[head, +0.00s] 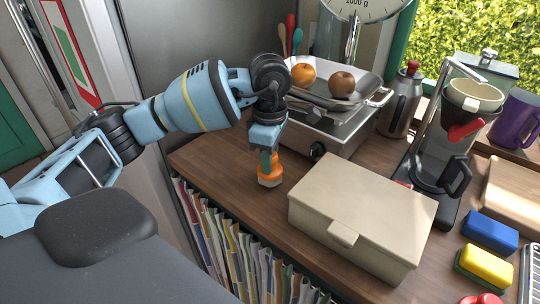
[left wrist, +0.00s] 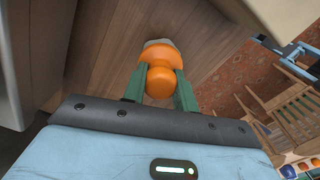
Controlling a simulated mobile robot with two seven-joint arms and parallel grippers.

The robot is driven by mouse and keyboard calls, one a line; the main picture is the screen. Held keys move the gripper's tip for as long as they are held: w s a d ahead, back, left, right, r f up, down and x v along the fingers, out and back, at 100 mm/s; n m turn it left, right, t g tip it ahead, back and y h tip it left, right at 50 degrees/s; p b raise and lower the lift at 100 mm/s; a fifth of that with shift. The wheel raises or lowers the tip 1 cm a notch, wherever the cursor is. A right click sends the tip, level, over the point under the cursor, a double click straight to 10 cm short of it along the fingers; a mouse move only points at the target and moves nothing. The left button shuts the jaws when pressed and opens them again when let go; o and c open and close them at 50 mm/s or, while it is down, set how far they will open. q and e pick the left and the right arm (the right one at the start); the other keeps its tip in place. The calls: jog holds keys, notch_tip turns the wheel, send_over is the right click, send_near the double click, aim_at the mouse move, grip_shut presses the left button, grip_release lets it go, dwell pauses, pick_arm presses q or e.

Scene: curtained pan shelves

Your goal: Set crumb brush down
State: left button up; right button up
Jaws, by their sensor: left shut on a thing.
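The crumb brush (head: 270,178) has an orange handle and pale bristles. My left gripper (head: 268,152) points down and is shut on the brush's handle. The brush is upright, bristles down, at or just above the wooden counter (head: 222,160); I cannot tell whether the bristles touch it. In the left wrist view the orange brush (left wrist: 161,78) sits between the two green fingers of the left gripper (left wrist: 160,84), with its pale bristles beyond. My right gripper is not in view.
A beige lidded box (head: 365,205) stands right of the brush. A kitchen scale (head: 325,120) with fruit in its pan stands behind. A coffee maker (head: 440,165) and blue and yellow sponges (head: 488,250) are further right. Bare counter lies around the brush.

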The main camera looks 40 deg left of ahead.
pick_arm(q)
jog(key=shift+f, duration=0.1)
jog(key=shift+f, duration=0.65)
jog(key=shift+f+b, duration=0.3)
jog(key=shift+b, duration=0.05)
jog(key=o, duration=1)
jog(key=shift+r, duration=3.95)
grip_shut()
